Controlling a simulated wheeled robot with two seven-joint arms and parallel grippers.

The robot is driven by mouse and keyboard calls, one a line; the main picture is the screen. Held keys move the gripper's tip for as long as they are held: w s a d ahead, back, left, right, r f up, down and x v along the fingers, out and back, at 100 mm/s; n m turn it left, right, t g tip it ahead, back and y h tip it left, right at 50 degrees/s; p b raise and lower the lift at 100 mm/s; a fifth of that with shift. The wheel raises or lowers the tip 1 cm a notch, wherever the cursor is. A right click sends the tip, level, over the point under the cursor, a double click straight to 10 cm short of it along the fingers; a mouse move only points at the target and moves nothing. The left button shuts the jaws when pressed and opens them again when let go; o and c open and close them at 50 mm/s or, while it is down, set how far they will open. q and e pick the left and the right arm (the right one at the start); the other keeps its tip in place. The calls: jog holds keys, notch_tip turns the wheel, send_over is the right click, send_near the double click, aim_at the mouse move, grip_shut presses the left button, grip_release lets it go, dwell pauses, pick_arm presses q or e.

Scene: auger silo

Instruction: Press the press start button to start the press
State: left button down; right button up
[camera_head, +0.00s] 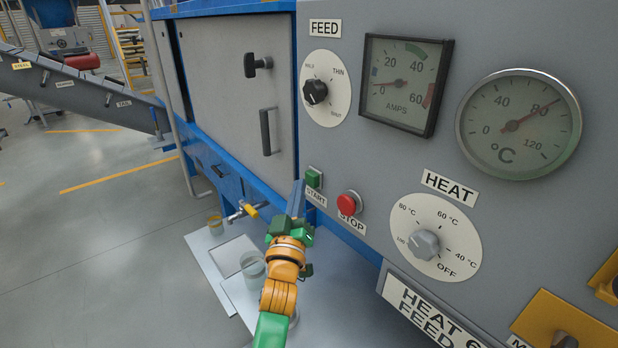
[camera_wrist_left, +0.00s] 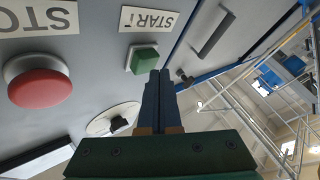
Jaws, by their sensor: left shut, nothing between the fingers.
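The green start button (camera_head: 314,178) sits on the grey panel above a START label (camera_head: 316,199). It also shows in the left wrist view (camera_wrist_left: 145,59), upside down with its label. My left gripper (camera_head: 298,188) is shut and empty, its blue fingertips just left of and slightly below the button in the head view. In the left wrist view the shut fingers (camera_wrist_left: 159,75) end close to the button's edge; I cannot tell whether they touch it. The red stop button (camera_head: 350,203) is to the right, and large at the left of the wrist view (camera_wrist_left: 40,82). My right gripper is not in view.
The panel also carries the feed knob (camera_head: 315,91), the amps meter (camera_head: 404,83), the temperature gauge (camera_head: 519,124) and the heat knob (camera_head: 424,244). A grey door with a handle (camera_head: 265,132) is left of the panel. A glass jar (camera_head: 253,266) stands below, near a brass-coloured tap (camera_head: 248,209).

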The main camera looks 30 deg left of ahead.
pick_arm(q)
jog(key=shift+s+a, duration=0.1)
jog(key=shift+s, duration=0.2)
jog(key=s, duration=0.1)
jog(key=s+a+p, duration=0.1)
jog(key=s, duration=0.1)
jog(key=s+a+p, duration=0.1)
jog(key=shift+s, duration=0.3)
dwell(0.4)
